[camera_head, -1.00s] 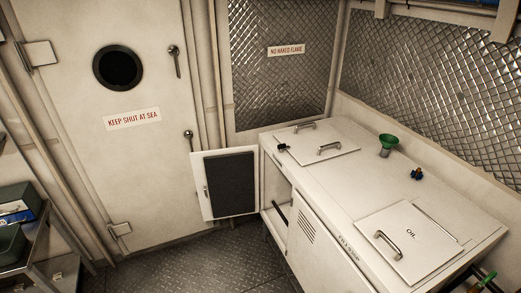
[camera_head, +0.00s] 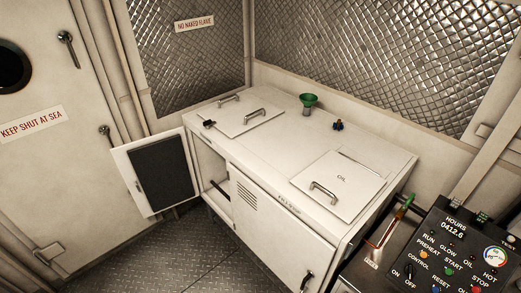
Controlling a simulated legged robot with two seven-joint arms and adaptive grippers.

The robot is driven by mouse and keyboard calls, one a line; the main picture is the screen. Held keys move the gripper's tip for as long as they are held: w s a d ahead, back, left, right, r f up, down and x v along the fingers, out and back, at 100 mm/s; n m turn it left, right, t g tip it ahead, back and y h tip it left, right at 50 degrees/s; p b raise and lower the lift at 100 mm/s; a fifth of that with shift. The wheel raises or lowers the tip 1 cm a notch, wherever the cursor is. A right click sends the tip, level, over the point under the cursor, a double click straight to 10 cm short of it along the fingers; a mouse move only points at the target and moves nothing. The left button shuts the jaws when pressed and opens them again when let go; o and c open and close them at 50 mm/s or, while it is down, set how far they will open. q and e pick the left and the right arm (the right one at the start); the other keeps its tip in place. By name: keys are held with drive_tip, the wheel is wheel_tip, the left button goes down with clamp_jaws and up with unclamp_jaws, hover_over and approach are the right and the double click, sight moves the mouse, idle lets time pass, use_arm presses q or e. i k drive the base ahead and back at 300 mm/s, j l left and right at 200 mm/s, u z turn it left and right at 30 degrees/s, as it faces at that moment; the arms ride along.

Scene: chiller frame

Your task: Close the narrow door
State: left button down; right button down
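The narrow door (camera_head: 124,178) is a pale panel with a dark padded inner face. It stands swung open at the left end of the white chest-like unit (camera_head: 262,190). It is hinged beside a dark opening (camera_head: 212,178) in the unit's front. A small latch shows near the door's left edge. The wider front door (camera_head: 275,220) beside the opening, with vent slots and a dark handle (camera_head: 307,282), looks shut. Neither of my grippers shows in the view.
A white ship's door (camera_head: 45,150) marked "KEEP SHUT AT SEA" is at left. A control panel (camera_head: 455,255) stands at lower right. A green funnel (camera_head: 308,101) and lidded hatches are on the unit's top. The dark tread-plate floor (camera_head: 165,255) in front is clear.

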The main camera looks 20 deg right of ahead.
sight(161, 164)
drive_tip(key=j+z, duration=0.15)
drive_tip(key=z, duration=0.25)
drive_tip(key=j+z, duration=0.2)
drive_tip(key=z, duration=0.2)
drive_tip(key=j+z, duration=0.15)
drive_tip(key=z, duration=0.2)
drive_tip(key=j+z, duration=0.15)
drive_tip(key=j, duration=0.25)
drive_tip(key=k+j+z, duration=0.1)
drive_tip(key=j, duration=0.25)
drive_tip(key=k+j+z, duration=0.15)
drive_tip(key=j, duration=0.25)
drive_tip(key=k+j+z, duration=0.1)
drive_tip(key=j, duration=0.25)
drive_tip(key=k+j+z, duration=0.15)
drive_tip(key=j, duration=0.2)
drive_tip(key=j+z, duration=0.15)
drive_tip(key=j, duration=0.45)
drive_tip(key=k+j+z, duration=0.15)
drive_tip(key=j, duration=0.45)
drive_tip(key=j+z, duration=0.15)
drive_tip(key=j, duration=0.5)
